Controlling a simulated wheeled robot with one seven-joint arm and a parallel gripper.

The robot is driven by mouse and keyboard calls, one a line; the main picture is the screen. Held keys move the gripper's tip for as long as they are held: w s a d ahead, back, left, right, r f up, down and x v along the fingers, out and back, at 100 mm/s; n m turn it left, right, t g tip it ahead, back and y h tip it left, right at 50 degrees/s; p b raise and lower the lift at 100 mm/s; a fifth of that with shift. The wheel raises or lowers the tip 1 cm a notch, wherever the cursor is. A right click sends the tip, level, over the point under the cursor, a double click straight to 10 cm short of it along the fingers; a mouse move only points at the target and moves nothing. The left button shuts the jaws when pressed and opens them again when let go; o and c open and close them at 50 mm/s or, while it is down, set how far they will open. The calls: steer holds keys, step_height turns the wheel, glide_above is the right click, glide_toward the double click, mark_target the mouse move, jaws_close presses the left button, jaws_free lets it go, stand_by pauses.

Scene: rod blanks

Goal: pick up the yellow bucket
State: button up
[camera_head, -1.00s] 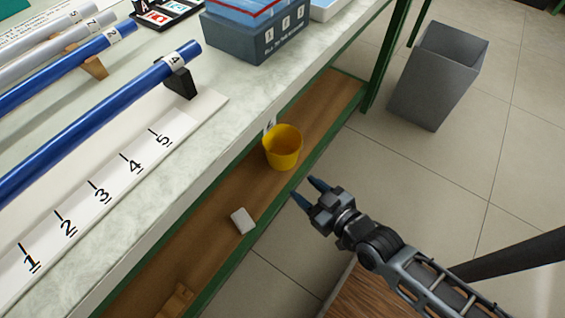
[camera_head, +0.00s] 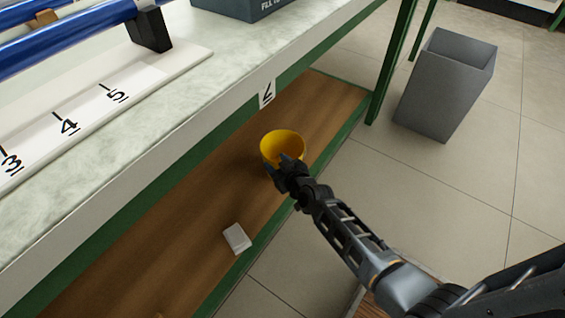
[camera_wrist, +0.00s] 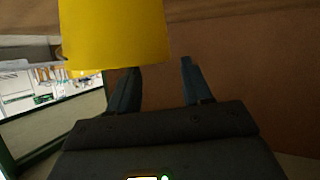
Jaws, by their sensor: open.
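The yellow bucket (camera_head: 279,143) stands upright on the brown lower shelf under the table, near the shelf's front edge. My gripper (camera_head: 284,163) is at the bucket's near side and covers part of it in the head view. In the wrist view the bucket (camera_wrist: 115,35) fills the upper left. My two dark fingers (camera_wrist: 161,65) are spread apart there. The left finger's tip is hidden at the bucket's lower edge, and the right finger is clear to its right. I cannot tell whether the fingers touch the bucket.
A small white block (camera_head: 237,238) lies on the wooden shelf (camera_head: 190,195), nearer than the bucket. The green shelf rail and the marble-topped table (camera_head: 160,115) bound the space. A grey bin (camera_head: 445,90) stands on the floor at right, with open floor around it.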

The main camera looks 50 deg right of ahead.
mark_target(272, 161)
steer(key=shift+b+x, duration=0.5)
steer(key=shift+x, duration=1.45)
steer(key=shift+c, duration=0.4)
steer(key=shift+s+f, duration=0.1)
jaws_close()
